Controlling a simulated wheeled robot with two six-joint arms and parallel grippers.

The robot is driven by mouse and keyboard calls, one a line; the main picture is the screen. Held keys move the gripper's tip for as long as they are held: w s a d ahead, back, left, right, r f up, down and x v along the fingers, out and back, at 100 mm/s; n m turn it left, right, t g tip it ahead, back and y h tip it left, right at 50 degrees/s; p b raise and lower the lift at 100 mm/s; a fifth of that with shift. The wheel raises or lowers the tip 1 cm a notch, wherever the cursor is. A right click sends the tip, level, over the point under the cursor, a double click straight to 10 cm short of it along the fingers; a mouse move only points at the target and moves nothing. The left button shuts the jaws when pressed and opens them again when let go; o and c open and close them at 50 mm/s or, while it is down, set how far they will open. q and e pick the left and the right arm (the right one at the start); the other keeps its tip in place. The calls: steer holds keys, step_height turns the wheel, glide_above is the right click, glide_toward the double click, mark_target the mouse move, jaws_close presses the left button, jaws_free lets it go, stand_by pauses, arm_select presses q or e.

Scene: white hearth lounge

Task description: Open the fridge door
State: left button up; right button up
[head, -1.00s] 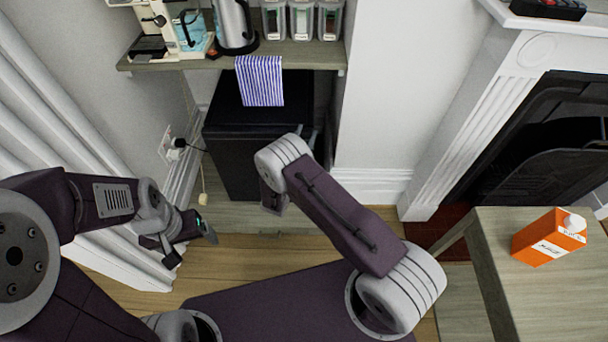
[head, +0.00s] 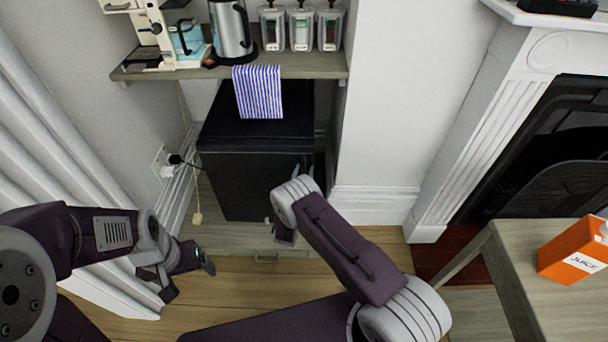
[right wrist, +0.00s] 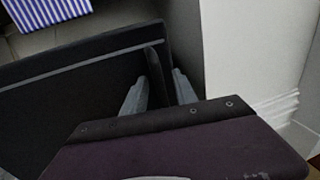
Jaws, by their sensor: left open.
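The black fridge (head: 245,185) stands under the wooden shelf in the head view, and its door looks shut. In the right wrist view the fridge (right wrist: 75,95) fills the left, with the dark upright door handle (right wrist: 154,72) at its right side. My right gripper (right wrist: 157,88) has one grey finger on each side of the handle, with small gaps showing; contact is not clear. In the head view my right arm hides most of this gripper.
The shelf (head: 300,66) above the fridge holds a kettle (head: 230,28), a coffee machine and jars; a striped towel (head: 258,92) hangs from it. A white wall (head: 385,100) is close right of the fridge. A table (head: 540,300) with a juice carton (head: 575,252) stands right.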

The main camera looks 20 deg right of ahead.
jaws_close()
stand_by(1.5)
